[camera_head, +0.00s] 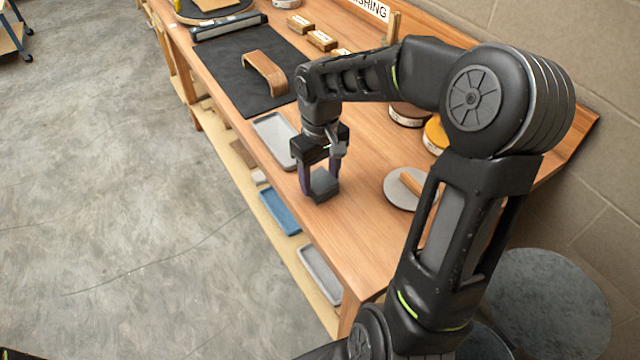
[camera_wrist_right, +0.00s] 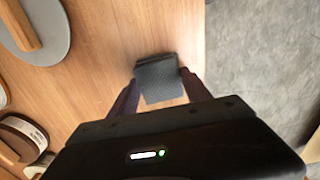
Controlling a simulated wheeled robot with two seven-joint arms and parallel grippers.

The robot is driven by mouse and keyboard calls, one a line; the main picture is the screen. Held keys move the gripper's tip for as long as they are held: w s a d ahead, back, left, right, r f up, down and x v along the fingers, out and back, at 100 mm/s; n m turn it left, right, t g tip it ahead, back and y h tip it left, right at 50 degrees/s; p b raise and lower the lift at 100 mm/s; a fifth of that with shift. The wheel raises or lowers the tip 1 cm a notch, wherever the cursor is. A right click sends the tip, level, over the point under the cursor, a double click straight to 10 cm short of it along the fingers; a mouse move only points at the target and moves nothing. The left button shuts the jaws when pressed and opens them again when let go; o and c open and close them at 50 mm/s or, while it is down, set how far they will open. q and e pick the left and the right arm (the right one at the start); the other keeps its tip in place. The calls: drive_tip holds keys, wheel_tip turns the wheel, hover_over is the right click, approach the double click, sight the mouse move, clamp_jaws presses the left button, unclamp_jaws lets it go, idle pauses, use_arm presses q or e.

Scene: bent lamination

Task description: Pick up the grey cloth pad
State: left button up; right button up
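The grey cloth pad (camera_head: 322,186) is a small dark grey block near the front edge of the wooden bench. It also shows in the right wrist view (camera_wrist_right: 160,80), between my two fingertips. My right gripper (camera_head: 319,180) points down at the bench, one finger against each side of the pad, and looks shut on it. In the right wrist view the fingers (camera_wrist_right: 160,76) reach the pad's left and right edges. I cannot tell whether the pad is clear of the bench top. My left gripper is not in view.
On the bench (camera_head: 350,235) are a grey tray (camera_head: 273,135), a black mat (camera_head: 235,75) with a bent wood piece (camera_head: 265,72), and a round grey disc with a wooden handle (camera_head: 398,190). A blue tray (camera_head: 280,211) sits on the shelf below. Bench around the pad is clear.

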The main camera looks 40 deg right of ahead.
sight(320, 181)
drive_tip(key=c, duration=0.8)
wheel_tip(320, 181, up, 10)
drive_tip(key=shift+b, duration=0.45)
idle(0.3)
